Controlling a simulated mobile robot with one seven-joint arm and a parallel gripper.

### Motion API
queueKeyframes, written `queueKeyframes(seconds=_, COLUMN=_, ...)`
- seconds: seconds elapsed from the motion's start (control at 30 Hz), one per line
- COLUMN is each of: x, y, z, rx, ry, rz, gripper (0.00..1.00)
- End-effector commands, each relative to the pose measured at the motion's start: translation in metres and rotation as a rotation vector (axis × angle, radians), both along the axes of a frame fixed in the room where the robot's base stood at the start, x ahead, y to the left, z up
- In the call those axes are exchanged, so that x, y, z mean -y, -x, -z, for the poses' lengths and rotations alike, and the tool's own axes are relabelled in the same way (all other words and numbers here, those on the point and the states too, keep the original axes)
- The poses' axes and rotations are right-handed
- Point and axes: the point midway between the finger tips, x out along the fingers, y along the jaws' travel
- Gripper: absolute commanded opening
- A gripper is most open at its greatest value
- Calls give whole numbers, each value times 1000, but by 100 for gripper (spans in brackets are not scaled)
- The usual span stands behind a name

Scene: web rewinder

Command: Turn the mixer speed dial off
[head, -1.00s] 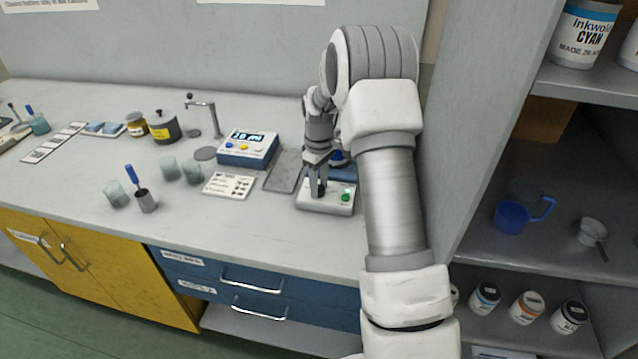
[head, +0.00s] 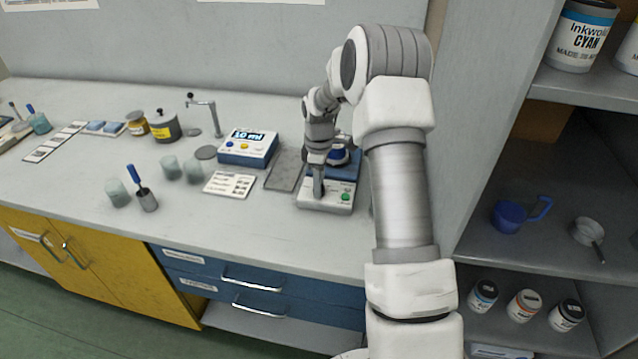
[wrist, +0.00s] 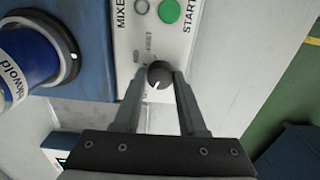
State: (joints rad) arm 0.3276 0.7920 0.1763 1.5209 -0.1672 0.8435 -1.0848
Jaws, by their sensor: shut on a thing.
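The mixer's control panel (head: 327,204) is white and sits at the front of the blue mixer, near the right end of the counter. In the wrist view the dark round speed dial (wrist: 159,73) has a white pointer mark. My gripper (wrist: 157,76) is shut on the dial, one finger on each side of it. In the head view my gripper (head: 318,192) points down onto the panel and hides the dial. A green START button (wrist: 170,12) and a grey knob or button (wrist: 141,6) are beside the dial on the panel.
A blue-and-white ink container (wrist: 28,65) stands on the mixer, close to my gripper. A blue dispenser box (head: 248,148) and a flat grey plate (head: 284,170) lie to the left. A shelf unit wall (head: 440,130) rises to the right.

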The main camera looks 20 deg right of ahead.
Motion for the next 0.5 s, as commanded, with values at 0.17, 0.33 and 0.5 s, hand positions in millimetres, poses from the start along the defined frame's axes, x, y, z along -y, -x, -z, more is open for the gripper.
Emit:
queueKeyframes(seconds=0.17, x=0, y=-1, z=-1, rx=2, ry=1, rz=-2, gripper=0)
queueKeyframes(seconds=0.33, x=0, y=-1, z=-1, rx=2, ry=1, rz=-1, gripper=62)
queueKeyframes(seconds=0.5, x=0, y=0, z=0, rx=1, ry=1, rz=-1, gripper=71)
